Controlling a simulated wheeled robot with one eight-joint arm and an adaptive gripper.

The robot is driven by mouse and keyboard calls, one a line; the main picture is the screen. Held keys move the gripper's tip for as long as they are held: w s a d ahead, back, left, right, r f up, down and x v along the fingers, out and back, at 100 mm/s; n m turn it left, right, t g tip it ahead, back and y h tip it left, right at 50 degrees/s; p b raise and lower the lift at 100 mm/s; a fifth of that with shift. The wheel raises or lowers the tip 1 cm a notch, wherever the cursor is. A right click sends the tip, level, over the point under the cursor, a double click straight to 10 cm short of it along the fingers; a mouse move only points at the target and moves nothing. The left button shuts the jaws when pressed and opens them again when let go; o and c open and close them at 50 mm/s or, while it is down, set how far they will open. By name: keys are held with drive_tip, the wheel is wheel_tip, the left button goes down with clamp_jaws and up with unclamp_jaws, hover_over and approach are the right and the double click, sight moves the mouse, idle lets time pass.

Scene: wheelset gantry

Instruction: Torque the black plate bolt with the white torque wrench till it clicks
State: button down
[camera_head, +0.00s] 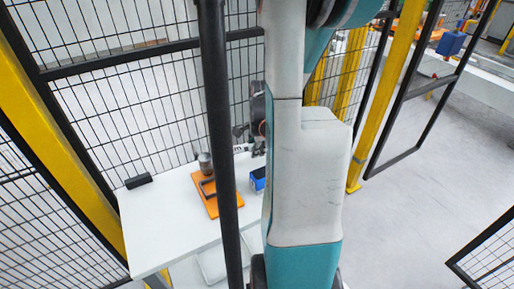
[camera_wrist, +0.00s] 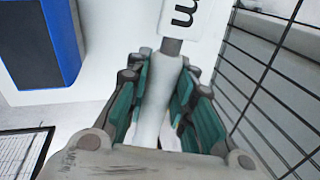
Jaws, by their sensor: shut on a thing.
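In the wrist view my gripper (camera_wrist: 165,80) is shut on the white handle of the torque wrench (camera_wrist: 152,115), its green-padded fingers on both sides. A grey neck leads from the handle to a white part with a black "m" at the top edge. The wrench's far end is out of frame. In the head view my arm and a dark post hide most of my gripper and the wrench. A black block (camera_head: 139,181) lies at the left of the white table; I cannot tell whether it is the black plate. No plate bolt can be made out.
The white table (camera_head: 165,225) also carries an orange plate (camera_head: 211,208) with a dark bracket and a grey cylinder (camera_head: 205,160). A blue box (camera_head: 258,180) sits right of it and shows in the wrist view (camera_wrist: 40,45). Mesh fence (camera_wrist: 270,85) stands close on the right there.

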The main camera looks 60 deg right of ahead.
drive_tip(key=shift+r+p, duration=1.4)
drive_tip(key=shift+r, duration=0.65)
drive_tip(key=shift+r+p, duration=1.95)
drive_tip(key=shift+r, duration=0.6)
drive_tip(key=shift+f, duration=0.1)
